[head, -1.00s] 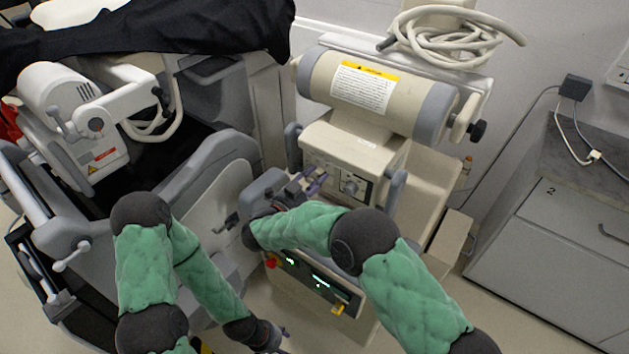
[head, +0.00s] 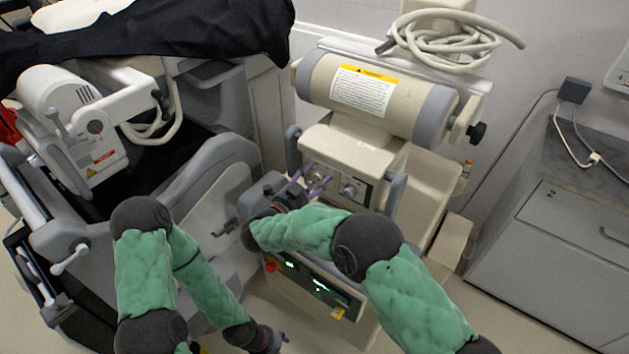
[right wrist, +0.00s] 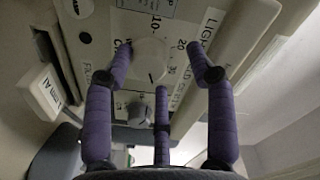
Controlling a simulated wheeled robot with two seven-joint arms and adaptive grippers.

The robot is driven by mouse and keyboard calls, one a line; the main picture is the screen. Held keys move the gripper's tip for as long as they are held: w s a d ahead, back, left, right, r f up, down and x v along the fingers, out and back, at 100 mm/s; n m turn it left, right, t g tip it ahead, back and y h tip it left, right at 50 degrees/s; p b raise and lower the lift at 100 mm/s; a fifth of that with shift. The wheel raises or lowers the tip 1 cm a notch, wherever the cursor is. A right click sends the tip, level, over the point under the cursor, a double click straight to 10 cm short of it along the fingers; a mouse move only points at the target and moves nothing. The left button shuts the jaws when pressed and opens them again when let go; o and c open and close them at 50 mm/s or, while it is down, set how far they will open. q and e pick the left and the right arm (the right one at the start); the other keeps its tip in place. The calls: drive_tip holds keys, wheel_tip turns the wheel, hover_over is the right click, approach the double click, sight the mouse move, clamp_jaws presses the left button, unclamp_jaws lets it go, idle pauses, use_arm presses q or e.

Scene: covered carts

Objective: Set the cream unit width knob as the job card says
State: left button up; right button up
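The cream unit (head: 350,150) stands at centre in the head view, with a control panel of knobs on its front. A right-hand knob (head: 350,190) shows there. In the right wrist view, a round cream knob (right wrist: 150,62) with a dark pointer line sits on the panel, with numbers around it; a smaller grey knob (right wrist: 137,112) is beyond. Labels are partly covered, so I cannot tell which knob is width. My right gripper (head: 318,180) has its purple fingers spread around the cream knob, apparently apart from it. My left gripper (head: 274,340) hangs low, its fingers unclear. No job card is readable.
A grey-and-cream machine under a black cover (head: 150,35) stands at left. A cylinder with a caution label (head: 363,90) is above the panel. A lower lit display panel (head: 315,284) sits below my right arm. A grey cabinet (head: 560,250) is at right.

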drive_tip(key=shift+f, duration=0.25)
drive_tip(key=shift+s, duration=0.1)
drive_tip(key=shift+s+a, duration=0.2)
drive_tip(key=shift+a, duration=0.05)
drive_tip(key=v, duration=0.6)
drive_tip(key=shift+s+a, duration=0.2)
drive_tip(key=shift+s, duration=0.1)
